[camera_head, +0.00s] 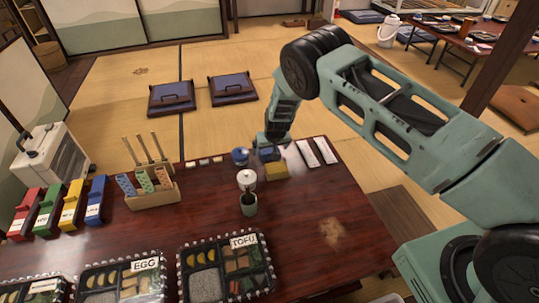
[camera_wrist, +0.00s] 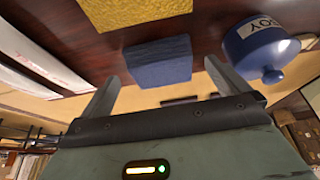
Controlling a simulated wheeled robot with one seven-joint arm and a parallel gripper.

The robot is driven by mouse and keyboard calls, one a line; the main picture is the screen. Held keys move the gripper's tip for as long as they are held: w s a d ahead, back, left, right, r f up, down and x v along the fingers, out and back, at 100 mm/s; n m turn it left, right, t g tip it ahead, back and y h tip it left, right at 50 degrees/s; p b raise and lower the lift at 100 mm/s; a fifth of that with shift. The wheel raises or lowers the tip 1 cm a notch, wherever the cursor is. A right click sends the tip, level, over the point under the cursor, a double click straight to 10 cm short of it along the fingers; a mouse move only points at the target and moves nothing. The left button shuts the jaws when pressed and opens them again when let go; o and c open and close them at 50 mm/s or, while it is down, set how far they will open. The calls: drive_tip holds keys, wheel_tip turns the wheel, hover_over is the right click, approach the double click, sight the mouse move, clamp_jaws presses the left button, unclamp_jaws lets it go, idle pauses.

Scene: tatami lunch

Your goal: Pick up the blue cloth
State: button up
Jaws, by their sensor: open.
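The blue cloth (camera_wrist: 160,62) looks like a thick folded block on the dark table. In the wrist view it lies between and just beyond my fingertips. My gripper (camera_wrist: 162,76) is open, with one finger to the left of the cloth and one to the right, and a gap shows on each side. In the head view my gripper (camera_head: 266,144) is low over the far edge of the table, and the cloth (camera_head: 268,154) shows only partly below it. A yellow cloth (camera_wrist: 130,12) lies beside the blue one, and it also shows in the head view (camera_head: 277,172).
A blue lidded pot (camera_wrist: 262,42) with a label stands close to my right finger in the wrist view. White strips (camera_head: 318,151) lie right of the cloths in the head view.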

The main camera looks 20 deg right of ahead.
sight(270, 150)
drive_tip(key=shift+x, duration=1.2)
drive_tip(key=c, duration=1)
wheel_tip(270, 150, up, 10)
drive_tip(key=p, duration=0.2)
